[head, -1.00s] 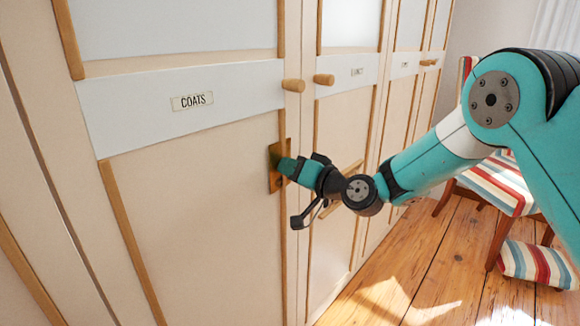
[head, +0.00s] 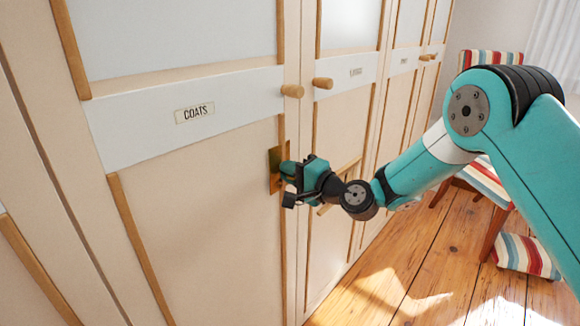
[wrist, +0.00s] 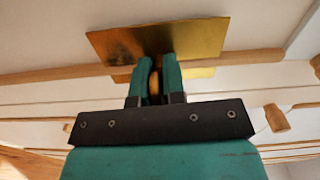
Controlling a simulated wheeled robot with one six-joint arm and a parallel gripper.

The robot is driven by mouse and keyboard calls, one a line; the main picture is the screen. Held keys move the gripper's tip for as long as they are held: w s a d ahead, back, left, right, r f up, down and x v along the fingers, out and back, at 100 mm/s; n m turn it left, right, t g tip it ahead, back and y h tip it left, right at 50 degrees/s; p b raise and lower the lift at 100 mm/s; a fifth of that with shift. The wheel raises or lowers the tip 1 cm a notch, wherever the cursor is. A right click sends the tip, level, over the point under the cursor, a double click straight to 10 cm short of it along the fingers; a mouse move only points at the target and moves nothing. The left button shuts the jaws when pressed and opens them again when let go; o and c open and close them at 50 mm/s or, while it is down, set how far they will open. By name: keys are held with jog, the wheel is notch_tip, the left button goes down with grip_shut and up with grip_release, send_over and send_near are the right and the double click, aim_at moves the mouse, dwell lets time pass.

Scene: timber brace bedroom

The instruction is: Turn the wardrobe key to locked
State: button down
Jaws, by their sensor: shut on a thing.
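The wardrobe (head: 200,215) is cream with wooden trim, and its near door has a COATS label (head: 194,113). A brass lock plate (head: 274,170) sits at that door's right edge, and it also shows in the wrist view (wrist: 205,38). My gripper (head: 289,172) is at the plate. In the wrist view its two teal fingers (wrist: 155,78) are shut on the key (wrist: 155,82), a brass-coloured piece between them in front of the plate. The fingers hide most of the key, and I cannot tell its turn angle surely.
A striped chair (head: 490,180) and a striped footstool (head: 526,256) stand at the right. The wooden floor (head: 400,280) between is clear.

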jog(key=shift+d+m, duration=0.1)
jog(key=shift+m, duration=0.4)
jog(key=c, duration=1.3)
grip_release()
jog(key=shift+o, duration=0.2)
jog(key=b+v, duration=0.8)
jog(key=v, duration=0.9)
jog(key=shift+d, duration=0.2)
jog(key=shift+s, duration=0.1)
